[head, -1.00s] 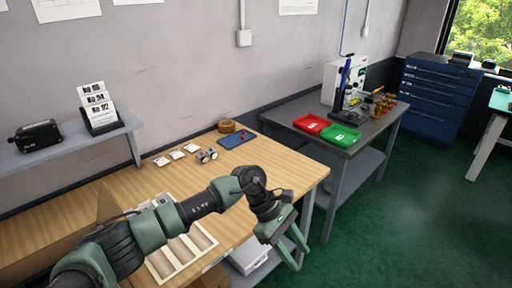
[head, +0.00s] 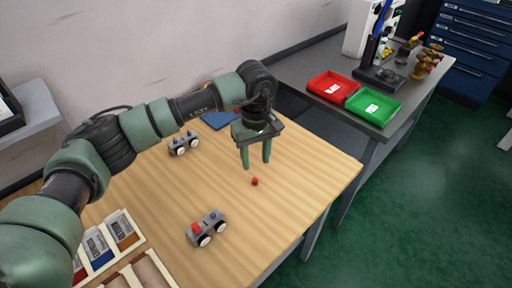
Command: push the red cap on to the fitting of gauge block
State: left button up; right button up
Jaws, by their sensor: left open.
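A small red cap (head: 254,181) lies loose on the wooden table. My left gripper (head: 256,165) is open and empty, pointing down, with its fingertips just behind the cap in the picture and apart from it. A grey gauge block (head: 207,228) with two round dials stands nearer the front; a red cap sits on its left end and a dark fitting stands at its right. A second block (head: 183,143) with dials and blue tops stands further back, left of my gripper. Which block the task names cannot be told. My right gripper is out of view.
A blue mat (head: 217,120) lies behind my arm, partly hidden. A compartment tray (head: 128,253) is at the front left. A side table holds a red bin (head: 333,86) and a green bin (head: 373,106). The wood right of the front block is clear.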

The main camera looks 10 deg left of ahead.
aim_at(254, 178)
pick_arm(q)
jog(key=f, duration=0.1)
jog(key=s+f+p, duration=0.1)
jog(key=f, duration=0.1)
jog(key=shift+s+a+f, duration=0.1)
jog(key=shift+a, duration=0.05)
jog(key=shift+w+f, duration=0.15)
jog(key=shift+f, duration=0.8)
jog(key=shift+w+f, duration=0.15)
jog(key=shift+f, duration=0.8)
jog(key=shift+c, duration=1.2)
grip_shut()
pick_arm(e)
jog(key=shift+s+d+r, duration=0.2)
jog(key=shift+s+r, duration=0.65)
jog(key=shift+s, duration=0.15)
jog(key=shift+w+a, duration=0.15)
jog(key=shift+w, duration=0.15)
